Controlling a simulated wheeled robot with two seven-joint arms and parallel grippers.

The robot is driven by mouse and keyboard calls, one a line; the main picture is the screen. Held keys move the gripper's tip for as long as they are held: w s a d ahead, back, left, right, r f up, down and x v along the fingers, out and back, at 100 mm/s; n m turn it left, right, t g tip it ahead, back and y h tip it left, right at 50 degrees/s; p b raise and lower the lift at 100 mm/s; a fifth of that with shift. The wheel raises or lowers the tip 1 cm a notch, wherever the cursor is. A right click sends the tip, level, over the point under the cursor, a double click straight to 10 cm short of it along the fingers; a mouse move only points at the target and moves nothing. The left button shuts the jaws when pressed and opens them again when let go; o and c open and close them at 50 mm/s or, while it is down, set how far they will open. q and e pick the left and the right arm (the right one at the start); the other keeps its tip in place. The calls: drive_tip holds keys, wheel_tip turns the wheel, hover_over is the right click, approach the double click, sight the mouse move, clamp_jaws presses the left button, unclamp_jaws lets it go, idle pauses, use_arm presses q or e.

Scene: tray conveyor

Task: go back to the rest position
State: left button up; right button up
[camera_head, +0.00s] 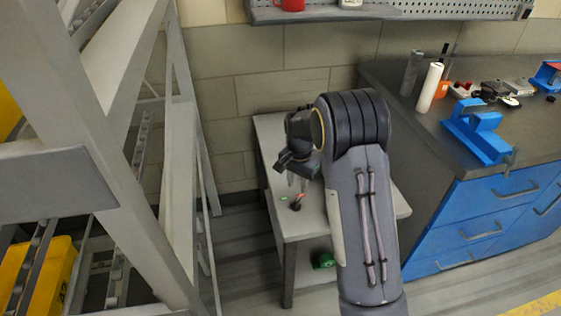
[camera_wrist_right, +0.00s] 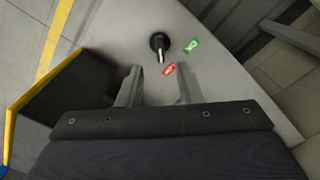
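My right gripper (camera_head: 297,183) hangs over the light grey table (camera_head: 392,201) in the head view, fingers pointing down. In the right wrist view its two fingers (camera_wrist_right: 158,79) stand apart with nothing between them. Ahead of the fingertips, on the table top (camera_wrist_right: 115,38), are a black knob-like thing (camera_wrist_right: 160,42), a small green label-like piece (camera_wrist_right: 192,46) and a small red one (camera_wrist_right: 168,69). The green piece (camera_head: 284,198) also shows in the head view. My left gripper is not in view.
A grey metal rack (camera_head: 120,215) with yellow bins (camera_head: 38,275) stands on the left. A blue-drawered workbench (camera_head: 480,222) with a blue vise (camera_head: 477,130) and tools is on the right. A shelf (camera_head: 325,13) is on the wall behind. A green object (camera_head: 324,261) sits under the table top.

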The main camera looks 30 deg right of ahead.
drive_tip(key=s+a+r+n+t+y+p, duration=0.2)
drive_tip(key=s+a+r, duration=0.1)
drive_tip(key=s+r, duration=0.45)
drive_tip(key=s+a+r+n+t+y+p, duration=0.1)
drive_tip(key=s+a+r+n+y+p, duration=0.1)
drive_tip(key=s+r, duration=0.55)
drive_tip(key=s+a+r+n+t+p, duration=0.1)
drive_tip(key=s+a+r+n, duration=0.2)
drive_tip(key=s, duration=0.4)
drive_tip(key=s+a+r+n+t+p, duration=0.1)
drive_tip(key=s+a+r+n, duration=0.2)
drive_tip(key=s, duration=0.4)
drive_tip(key=shift+s+a+t, duration=0.2)
drive_tip(key=shift+a+t, duration=0.1)
drive_tip(key=shift+a, duration=0.15)
